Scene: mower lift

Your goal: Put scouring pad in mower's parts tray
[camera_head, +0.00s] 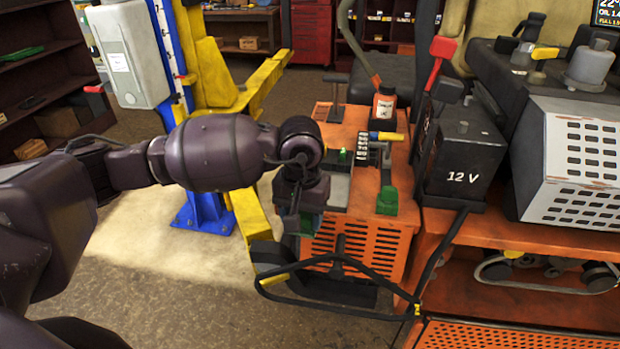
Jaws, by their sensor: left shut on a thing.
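The orange mower (355,238) stands in the middle. A grey tray-like surface (340,188), which looks like its parts tray, lies on top just right of my left gripper. My left gripper (303,212) points down at the tray's left front side and is shut on a dark green piece, seemingly the scouring pad (309,224). The pad is mostly hidden by the fingers. I cannot tell whether it touches the mower. My right gripper is not in view.
A green-footed lever (387,200), a small orange-and-black bottle (384,104) and a yellow-and-blue item (386,136) crowd the mower top. A black 12 V battery (463,160) stands to the right. A yellow-and-blue lift post (205,90) rises behind my arm.

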